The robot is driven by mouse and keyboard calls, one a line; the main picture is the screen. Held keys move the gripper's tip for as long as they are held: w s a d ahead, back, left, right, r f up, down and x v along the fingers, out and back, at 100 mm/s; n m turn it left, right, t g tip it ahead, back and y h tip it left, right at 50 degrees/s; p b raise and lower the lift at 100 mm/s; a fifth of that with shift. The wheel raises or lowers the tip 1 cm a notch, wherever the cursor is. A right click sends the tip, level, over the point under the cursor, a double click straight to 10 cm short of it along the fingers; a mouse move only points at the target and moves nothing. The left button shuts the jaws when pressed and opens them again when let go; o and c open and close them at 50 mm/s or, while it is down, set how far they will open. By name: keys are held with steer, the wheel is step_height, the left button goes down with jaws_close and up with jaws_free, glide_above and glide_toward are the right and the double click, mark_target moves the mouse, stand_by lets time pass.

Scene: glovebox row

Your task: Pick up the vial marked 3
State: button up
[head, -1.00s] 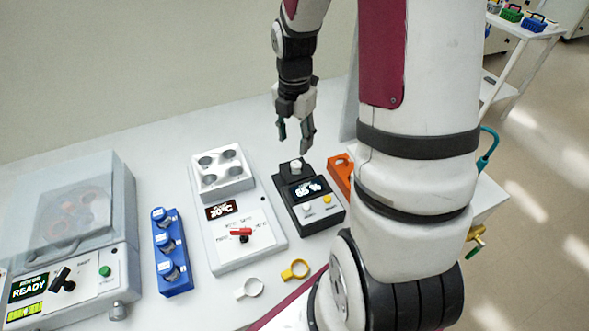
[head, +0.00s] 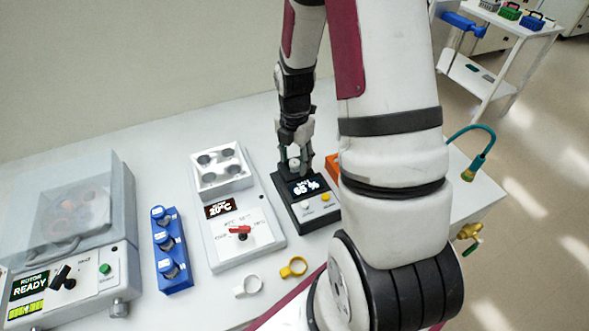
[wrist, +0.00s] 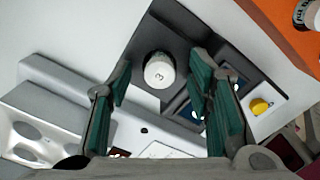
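The vial marked 3 (wrist: 159,70) has a white cap with a "3" on it. It stands on the dark top of a black device with a lit display (head: 306,188), and it shows in the head view (head: 294,163) too. My gripper (head: 295,160) points down over that device, its fingertips around the vial's height in the head view. In the wrist view my gripper (wrist: 162,90) is open, with green-padded fingers apart and the cap showing between and beyond them. I see no contact with the vial.
An orange block (head: 333,167) stands close right of the black device. A white heater block (head: 237,230) reading 20°C is to its left. Farther left are a blue rack (head: 171,255) of capped vials and a lidded centrifuge (head: 70,250).

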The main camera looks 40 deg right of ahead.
jaws_close()
